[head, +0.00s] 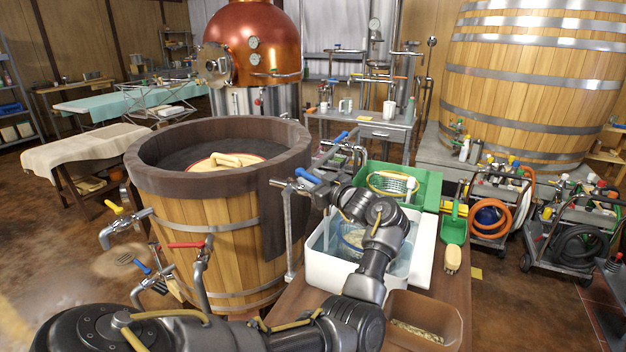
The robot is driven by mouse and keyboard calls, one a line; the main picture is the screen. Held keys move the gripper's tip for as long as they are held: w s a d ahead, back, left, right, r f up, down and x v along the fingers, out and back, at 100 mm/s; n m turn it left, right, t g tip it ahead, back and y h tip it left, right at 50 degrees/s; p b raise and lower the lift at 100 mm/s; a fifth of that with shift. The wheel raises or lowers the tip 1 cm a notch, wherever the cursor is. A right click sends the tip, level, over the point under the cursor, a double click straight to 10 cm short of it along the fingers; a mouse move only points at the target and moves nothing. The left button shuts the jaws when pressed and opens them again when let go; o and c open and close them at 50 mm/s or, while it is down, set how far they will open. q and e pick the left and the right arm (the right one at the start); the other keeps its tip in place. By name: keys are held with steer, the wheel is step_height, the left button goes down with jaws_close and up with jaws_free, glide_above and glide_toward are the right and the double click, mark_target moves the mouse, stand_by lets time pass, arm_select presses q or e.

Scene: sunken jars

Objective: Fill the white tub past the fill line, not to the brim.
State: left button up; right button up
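The white tub (312,272) stands on a wooden bench right of the big barrel. Clear, bluish liquid shows inside it, with a round rimmed shape partly behind my arm. I cannot make out a fill line or the exact level. A tap with a blue handle (307,176) stands at the tub's left, its metal pipe running down beside the tub. My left arm comes in from the lower left, bends up over the tub and ends with the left gripper (326,194) close to the blue handle. Its fingers are too small to tell open from shut, or whether they touch. My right gripper does not show.
A green tray (428,190) lies behind the tub, and a green scoop (454,228) and brush (453,259) are to its right. A brown box (440,310) sits in front. The wooden barrel (215,235) with more taps stands close on the left.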

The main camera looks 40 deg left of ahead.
arm_select(q)
jaws_close()
